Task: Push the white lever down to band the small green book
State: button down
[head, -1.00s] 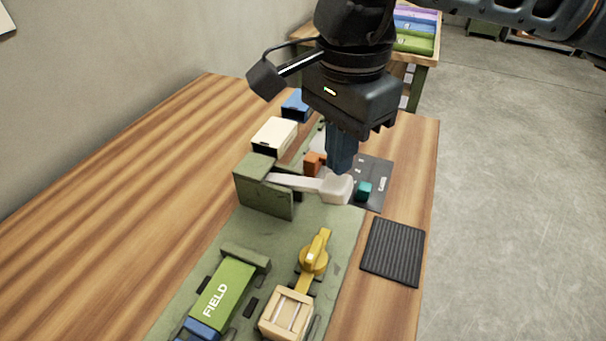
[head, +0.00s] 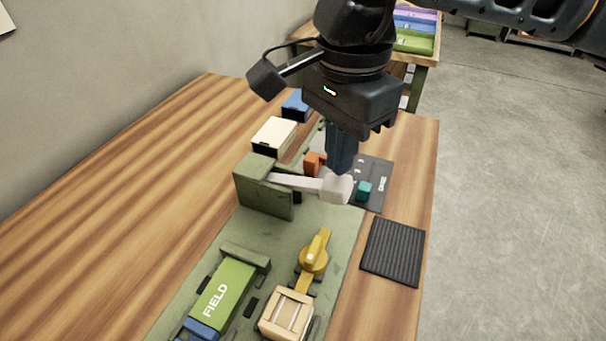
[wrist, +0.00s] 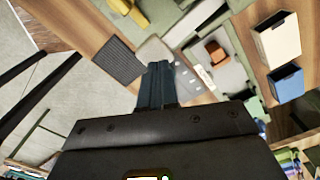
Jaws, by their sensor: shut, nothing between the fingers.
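The white lever (head: 298,183) runs from a green upright block (head: 264,195) to a thick white knob (head: 337,189) at its right end. It lies nearly level above the green mat. My gripper (head: 342,168) is shut and empty, pointing down, with its tips just above or at the knob. I cannot tell whether they touch it. The fingers also show in the wrist view (wrist: 157,85). A green book-like block lettered FIELD (head: 228,288), with a blue end, lies on the mat at the front. No other small green book is clear to me.
A yellow crank (head: 314,258) and a wooden crate (head: 287,314) stand near the front. A black ribbed pad (head: 393,251) lies right. Orange (head: 312,162) and teal (head: 364,190) blocks sit near my fingers. Cream (head: 275,136) and blue (head: 296,106) boxes stand behind. The wooden table's left side is clear.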

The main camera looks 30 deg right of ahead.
aim_at(336, 188)
jog(key=shift+f+b, duration=3.3)
jog(key=shift+b, duration=0.75)
dwell(0.7)
dwell(0.4)
jog(key=shift+r+p, duration=1.5)
jog(key=shift+r, duration=3.05)
